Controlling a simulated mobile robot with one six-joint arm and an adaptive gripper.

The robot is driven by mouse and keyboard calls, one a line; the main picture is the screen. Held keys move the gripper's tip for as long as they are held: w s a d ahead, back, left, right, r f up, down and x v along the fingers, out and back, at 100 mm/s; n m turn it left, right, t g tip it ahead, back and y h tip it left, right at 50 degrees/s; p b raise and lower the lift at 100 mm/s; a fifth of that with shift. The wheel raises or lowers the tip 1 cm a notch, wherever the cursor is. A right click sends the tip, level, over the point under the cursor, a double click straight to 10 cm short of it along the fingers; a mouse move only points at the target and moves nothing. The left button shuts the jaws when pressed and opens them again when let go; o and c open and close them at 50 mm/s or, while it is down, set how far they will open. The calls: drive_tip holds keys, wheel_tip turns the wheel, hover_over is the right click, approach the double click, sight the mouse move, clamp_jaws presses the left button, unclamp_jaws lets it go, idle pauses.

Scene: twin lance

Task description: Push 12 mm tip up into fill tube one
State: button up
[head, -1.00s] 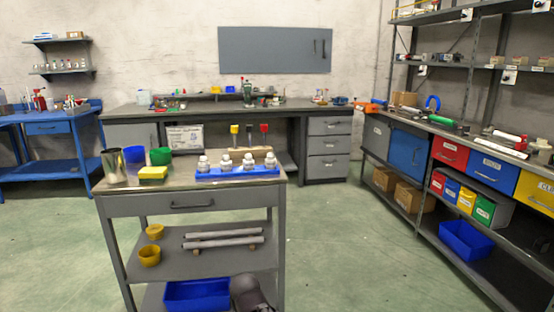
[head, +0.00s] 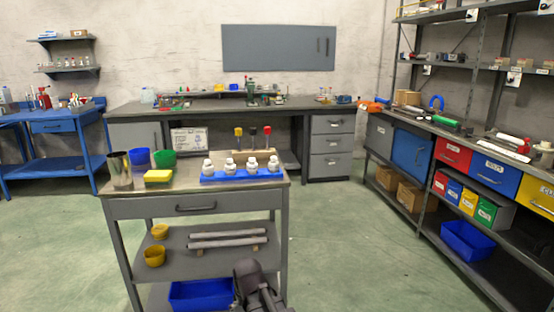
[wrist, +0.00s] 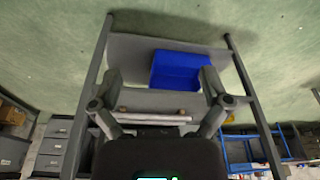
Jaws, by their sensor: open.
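Two grey tubes (head: 228,238) lie side by side across small supports on the cart's middle shelf. They also show in the wrist view (wrist: 150,118), which looks at the cart upside down. Which is fill tube one, I cannot tell.
White capped bottles stand in a blue rack (head: 242,177) on the cart top (head: 190,190). A metal cup (head: 119,170), blue and green cups and a yellow sponge (head: 158,176) stand left. Yellow cups (head: 155,256) share the middle shelf; a blue bin (head: 201,293) sits below.

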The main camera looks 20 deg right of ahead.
drive_tip(key=w+d+r+m+t+h+p, duration=0.1)
drive_tip(key=w+d+r+t+p, duration=0.2)
drive_tip(key=w+d+r+p, duration=0.35)
drive_tip(key=w+d+r+t+p, duration=0.3)
drive_tip(key=w+d+r+t, duration=0.1)
drive_tip(key=w+r, duration=0.6)
drive_tip(key=m+t+h+p, duration=0.25)
drive_tip(key=t+p, duration=0.25)
drive_tip(key=p, duration=0.4)
approach(275, 167)
drive_tip(key=w, duration=0.1)
drive_tip(key=w+r, duration=0.1)
drive_tip(key=w, duration=0.1)
drive_tip(key=shift+d+n+h, duration=0.15)
drive_tip(key=shift+n+h, duration=0.2)
drive_tip(key=shift+w+f+b, duration=0.1)
drive_tip(key=shift+w+b, duration=0.1)
drive_tip(key=shift+b, duration=0.1)
drive_tip(key=shift+s+f+b+x, duration=0.1)
drive_tip(key=shift+f+b+x, duration=0.2)
drive_tip(key=shift+b+x, duration=0.85)
drive_tip(key=shift+s+f+b+x, duration=0.1)
drive_tip(key=shift+f+b+x, duration=0.15)
drive_tip(key=shift+x, duration=1.7)
drive_tip(key=shift+f+b+x, duration=0.3)
drive_tip(key=shift+b+x, duration=0.35)
drive_tip(key=shift+x, duration=0.9)
clamp_jaws()
